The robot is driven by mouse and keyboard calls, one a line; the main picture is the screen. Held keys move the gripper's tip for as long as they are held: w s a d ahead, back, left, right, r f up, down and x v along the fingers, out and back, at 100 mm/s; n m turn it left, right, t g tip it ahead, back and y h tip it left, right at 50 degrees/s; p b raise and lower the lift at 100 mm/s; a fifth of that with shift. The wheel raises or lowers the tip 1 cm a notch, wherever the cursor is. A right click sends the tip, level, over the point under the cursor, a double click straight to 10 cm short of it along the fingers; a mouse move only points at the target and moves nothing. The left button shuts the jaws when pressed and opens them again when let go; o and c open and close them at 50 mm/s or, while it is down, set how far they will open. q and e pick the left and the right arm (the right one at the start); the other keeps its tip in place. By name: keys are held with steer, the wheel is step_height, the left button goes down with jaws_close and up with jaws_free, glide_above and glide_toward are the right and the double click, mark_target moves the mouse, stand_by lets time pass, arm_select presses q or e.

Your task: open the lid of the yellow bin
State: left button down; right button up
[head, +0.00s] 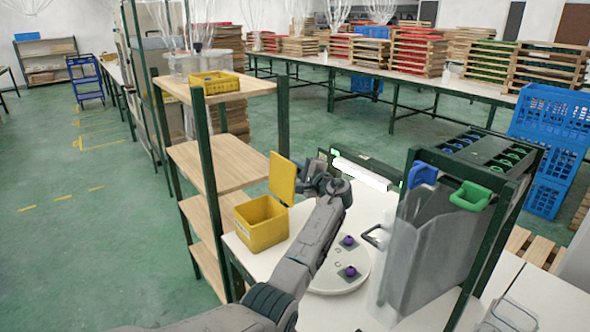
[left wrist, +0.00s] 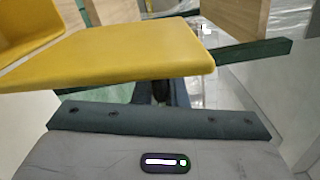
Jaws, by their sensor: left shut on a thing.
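The yellow bin (head: 258,228) stands on the white table at the shelf's right side. Its yellow lid (head: 283,178) stands up, roughly vertical, above the bin's right rear edge, and the bin's opening shows. My left gripper (head: 299,183) is at the lid's right side and is shut on the lid. In the left wrist view the lid (left wrist: 120,55) crosses in front of the gripper and hides its fingertips. A part of the bin (left wrist: 30,25) shows at the upper left. My right gripper is not in view.
A white round plate (head: 325,280) with two purple-topped items lies below my left arm. A rack with grey bins (head: 430,240) stands to the right. A wooden shelf unit (head: 215,165) is close on the bin's left. Another small yellow bin (head: 214,83) sits on its top.

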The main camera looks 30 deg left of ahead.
arm_select(q)
steer(key=shift+r, duration=0.1)
